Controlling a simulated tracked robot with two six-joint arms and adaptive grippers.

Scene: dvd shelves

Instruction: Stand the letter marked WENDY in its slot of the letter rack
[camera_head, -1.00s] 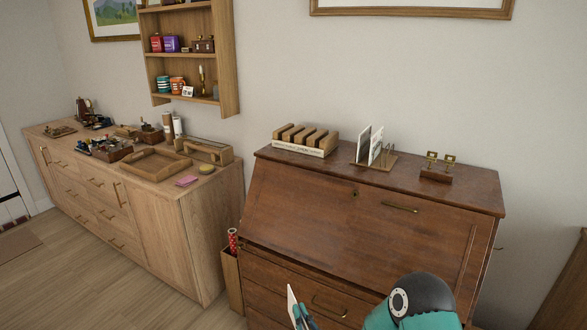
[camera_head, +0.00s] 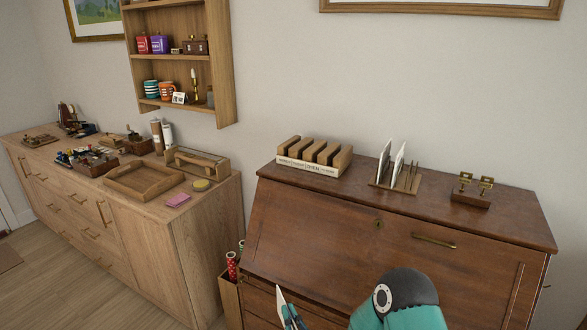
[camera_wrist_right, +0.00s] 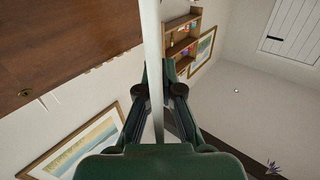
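A white letter (camera_head: 284,306) is held upright, seen nearly edge-on, at the bottom of the head view. My right gripper (camera_head: 293,318) is shut on it, in front of the desk and below its top. In the right wrist view the letter (camera_wrist_right: 152,50) stands between the two fingers of the gripper (camera_wrist_right: 157,97). Its writing cannot be read. The letter rack (camera_head: 418,186), a wooden base with thin upright dividers, stands on the desk top and holds two white letters (camera_head: 396,164) towards its left; its right part looks empty. My left gripper is out of view.
On the brown desk (camera_head: 320,220), a slotted wooden block (camera_head: 325,152) sits left of the rack, above a pale lettered strip. A brass-fitted stand (camera_head: 471,190) is right of it. A sideboard (camera_head: 148,222) holding a wooden tray (camera_head: 138,192) is at left.

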